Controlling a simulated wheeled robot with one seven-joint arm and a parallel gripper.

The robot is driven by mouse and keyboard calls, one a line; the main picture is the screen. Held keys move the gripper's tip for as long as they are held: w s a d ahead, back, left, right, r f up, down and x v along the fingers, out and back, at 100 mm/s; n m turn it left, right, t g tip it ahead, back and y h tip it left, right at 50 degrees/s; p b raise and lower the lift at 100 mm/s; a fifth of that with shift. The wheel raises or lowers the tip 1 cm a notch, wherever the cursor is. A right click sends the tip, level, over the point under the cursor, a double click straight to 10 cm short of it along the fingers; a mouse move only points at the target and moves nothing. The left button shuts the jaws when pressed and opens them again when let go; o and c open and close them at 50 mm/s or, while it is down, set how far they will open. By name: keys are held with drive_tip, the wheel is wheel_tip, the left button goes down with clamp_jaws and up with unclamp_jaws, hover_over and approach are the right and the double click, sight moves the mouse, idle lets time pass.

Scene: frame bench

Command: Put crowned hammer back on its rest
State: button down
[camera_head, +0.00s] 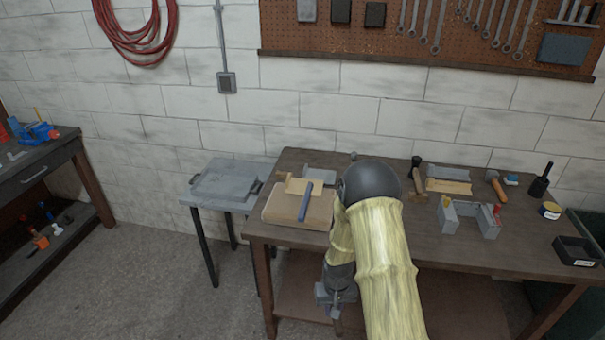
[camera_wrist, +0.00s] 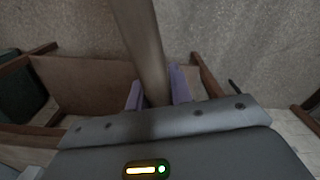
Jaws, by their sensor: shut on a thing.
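My gripper (camera_wrist: 158,92) is shut on a brownish-grey round handle (camera_wrist: 140,40). In the wrist view the handle runs up between the two purple fingers and out of the top of the picture. No hammer head shows on it, so I cannot tell whether this is the crowned hammer. In the head view my gripper (camera_head: 337,296) hangs at the bench's front edge, pointing down, with a short brown end below it. A dark-headed hammer (camera_head: 417,165) stands at the back of the bench. A grey U-shaped bracket (camera_head: 464,224) could be a rest; I cannot tell.
The wooden bench (camera_head: 440,249) holds a board (camera_head: 284,212) with a blue-handled tool (camera_head: 306,200), a grey and wooden block (camera_head: 448,187), an orange-handled tool (camera_head: 496,186) and a black bin (camera_head: 577,251). A small grey table (camera_head: 224,184) stands left. My arm hides the bench's middle.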

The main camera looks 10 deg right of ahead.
drive_tip(key=shift+f, duration=0.1)
drive_tip(key=s+f, duration=0.4)
drive_tip(key=f, duration=1)
drive_tip(key=shift+f, duration=0.4)
